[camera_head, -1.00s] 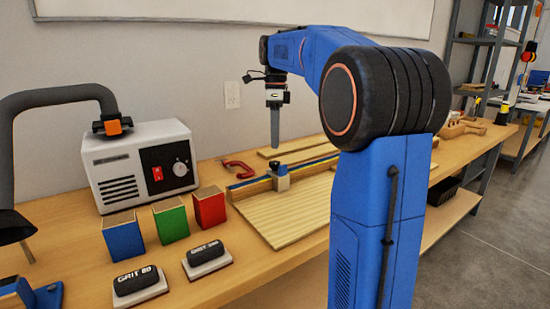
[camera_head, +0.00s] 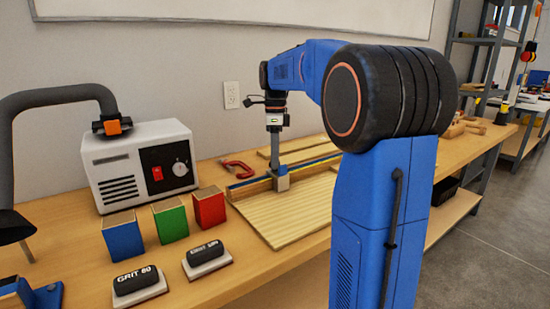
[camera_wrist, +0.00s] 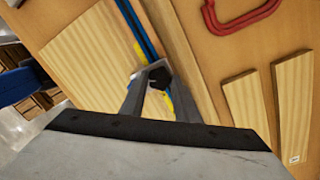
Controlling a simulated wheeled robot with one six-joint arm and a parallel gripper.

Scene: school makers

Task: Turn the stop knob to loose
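The stop is a small grey block (camera_head: 281,184) on the blue and yellow fence rail of a wooden board on the bench. Its black knob (camera_wrist: 160,78) shows in the wrist view, between my fingertips. My gripper (camera_head: 278,168) points straight down at the stop, with its fingertips at the block's top in the head view. In the wrist view, my gripper (camera_wrist: 154,82) has its two grey fingers apart, one on each side of the knob. I cannot tell whether they touch it. The knob is hidden in the head view.
A red clamp (camera_head: 238,170) lies behind the rail, and it also shows in the wrist view (camera_wrist: 240,18). Wooden strips (camera_wrist: 247,100) lie near it. Colored blocks (camera_head: 170,222), grit sanding blocks (camera_head: 138,284) and a white power unit (camera_head: 140,165) stand to the left.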

